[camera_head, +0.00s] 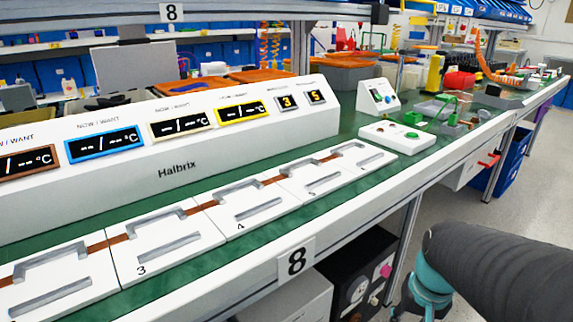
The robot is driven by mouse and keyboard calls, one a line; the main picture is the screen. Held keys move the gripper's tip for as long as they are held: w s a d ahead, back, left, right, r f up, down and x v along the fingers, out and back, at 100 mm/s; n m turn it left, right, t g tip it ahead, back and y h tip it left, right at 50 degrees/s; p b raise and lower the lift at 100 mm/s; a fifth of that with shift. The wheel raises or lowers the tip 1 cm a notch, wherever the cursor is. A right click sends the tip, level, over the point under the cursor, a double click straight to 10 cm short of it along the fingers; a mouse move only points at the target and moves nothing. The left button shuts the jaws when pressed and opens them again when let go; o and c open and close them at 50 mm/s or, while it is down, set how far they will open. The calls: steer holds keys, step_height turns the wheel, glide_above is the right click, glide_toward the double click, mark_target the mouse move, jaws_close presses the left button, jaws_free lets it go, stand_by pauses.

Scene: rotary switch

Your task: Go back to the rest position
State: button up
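My arm (490,270), in a dark sleeve with a teal joint, shows at the lower right, in front of the bench edge and over the aisle. My gripper is out of the frame, so its fingers are hidden. No rotary switch can be made out for certain. A small white box with a dark display (377,97) and a flat white panel with a green button (411,135) stand on the green bench top.
A long white Halbrix console (178,172) with displays stands on the bench (345,200). Numbered white slotted plates (240,222) lie along its front. Cluttered trays stand farther right. The grey floor (455,207) beside the bench is open. Dark equipment sits under the bench.

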steer(key=s+a+r+n+t, duration=0.3)
steer(key=s+a+r+t, duration=0.1)
steer(key=a+r, duration=0.3)
step_height(320, 180, up, 3)
steer(key=shift+f+n+p, duration=0.15)
steer(key=shift+n+p, duration=0.15)
steer(key=shift+a, duration=0.15)
stand_by(0.5)
